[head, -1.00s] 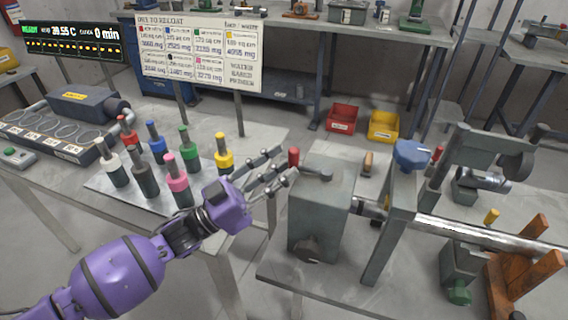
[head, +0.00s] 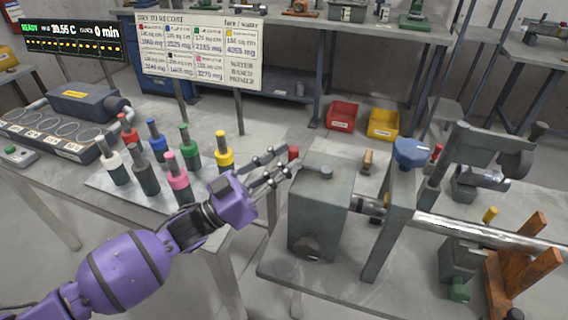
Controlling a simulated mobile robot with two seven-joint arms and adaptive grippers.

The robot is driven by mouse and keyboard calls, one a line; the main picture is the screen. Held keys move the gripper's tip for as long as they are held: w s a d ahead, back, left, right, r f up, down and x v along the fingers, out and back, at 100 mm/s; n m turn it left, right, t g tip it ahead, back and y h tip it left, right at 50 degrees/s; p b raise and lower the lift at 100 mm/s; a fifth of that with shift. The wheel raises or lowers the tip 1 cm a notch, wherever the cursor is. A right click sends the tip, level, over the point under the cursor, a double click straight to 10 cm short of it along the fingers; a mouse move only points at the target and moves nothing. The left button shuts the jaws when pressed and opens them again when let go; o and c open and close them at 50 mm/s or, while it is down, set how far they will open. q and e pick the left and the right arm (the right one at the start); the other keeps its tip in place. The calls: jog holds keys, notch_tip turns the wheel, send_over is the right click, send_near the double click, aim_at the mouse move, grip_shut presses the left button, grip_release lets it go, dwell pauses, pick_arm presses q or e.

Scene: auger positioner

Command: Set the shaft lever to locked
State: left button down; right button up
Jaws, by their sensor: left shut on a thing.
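The shaft lever is a short grey arm on top of the grey gearbox-like housing (head: 322,215). It runs left from a round pivot (head: 326,172) to a red knob (head: 293,153) at the housing's upper left edge. My left gripper (head: 284,164) comes in from the left and is shut on the lever at its knob end, with the red knob showing just above the fingers. The fingers partly hide the lever there. A metal shaft (head: 470,230) leaves the housing to the right through an upright plate. No locked marking is readable. My right gripper is not in view.
Several capped bottles (head: 171,178) stand on a tray left of my left gripper. A sign board (head: 200,50) stands behind them. Red (head: 342,116) and yellow (head: 384,123) bins sit on the floor behind.

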pick_arm(q)
jog(key=s+n+t+y+p, duration=0.1)
jog(key=t, duration=0.1)
jog(key=s+n+t+y+p, duration=0.1)
jog(key=t+y+p, duration=0.1)
jog(key=shift+s+d+n, duration=0.1)
jog(key=shift+s+n, duration=0.05)
jog(key=shift+n, duration=0.25)
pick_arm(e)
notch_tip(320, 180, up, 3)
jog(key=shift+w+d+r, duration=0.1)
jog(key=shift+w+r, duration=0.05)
pick_arm(q)
jog(key=c, duration=1.9)
grip_release()
jog(key=shift+o, duration=0.8)
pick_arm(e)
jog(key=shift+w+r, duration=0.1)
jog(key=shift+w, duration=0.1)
pick_arm(q)
jog(key=v, duration=1.2)
jog(key=shift+s+d, duration=0.1)
jog(key=shift+d, duration=0.05)
